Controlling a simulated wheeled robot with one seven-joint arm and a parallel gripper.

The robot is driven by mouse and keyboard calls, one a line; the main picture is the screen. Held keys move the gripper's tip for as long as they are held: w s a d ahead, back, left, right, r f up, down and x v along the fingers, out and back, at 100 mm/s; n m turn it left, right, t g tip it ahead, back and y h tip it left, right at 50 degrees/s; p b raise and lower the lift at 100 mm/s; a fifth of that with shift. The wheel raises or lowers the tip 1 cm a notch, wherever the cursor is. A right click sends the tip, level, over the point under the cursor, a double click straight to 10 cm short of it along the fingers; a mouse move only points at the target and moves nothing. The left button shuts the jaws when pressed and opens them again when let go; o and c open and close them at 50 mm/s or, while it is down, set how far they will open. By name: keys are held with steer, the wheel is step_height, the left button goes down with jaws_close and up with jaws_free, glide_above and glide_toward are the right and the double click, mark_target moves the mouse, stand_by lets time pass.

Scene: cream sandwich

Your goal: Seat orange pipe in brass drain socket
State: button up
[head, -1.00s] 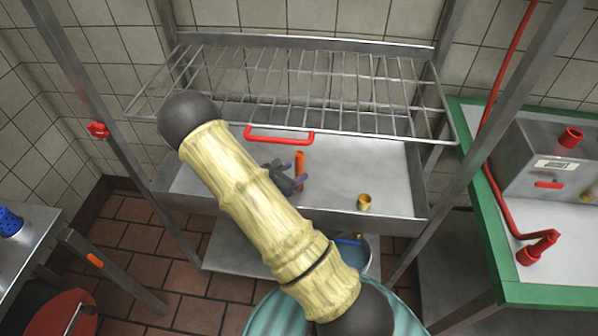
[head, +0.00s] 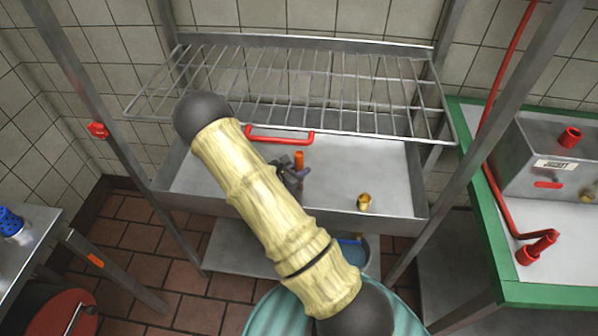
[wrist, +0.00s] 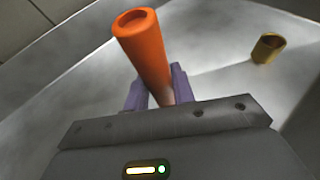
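The orange pipe (wrist: 146,52) stands upright in the wrist view, between the two purple fingers of my gripper (wrist: 160,88). The fingers flank it closely; I cannot tell whether both press on it. In the head view the pipe's top (head: 299,158) shows at my gripper (head: 293,172), and its lower part is hidden. The brass drain socket (head: 364,202) is a short, hollow cup on the tray floor, to the right of the pipe. It also shows at the upper right of the wrist view (wrist: 268,47), apart from my gripper.
The metal tray (head: 395,170) has a raised front lip and clear floor around the socket. A wire rack (head: 300,90) hangs above its back, with a red handle (head: 280,135) below. Metal posts stand at both sides. A green-edged counter (head: 490,235) is at right.

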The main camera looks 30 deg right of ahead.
mark_target(296, 164)
jaws_close()
steer(key=shift+r, duration=0.1)
steer(key=shift+r, duration=0.55)
step_height(296, 164, up, 2)
steer(key=w+a+b, duration=0.1)
steer(key=w+a, duration=0.9)
steer(key=a, duration=0.5)
steer(key=shift+d+r, duration=0.15)
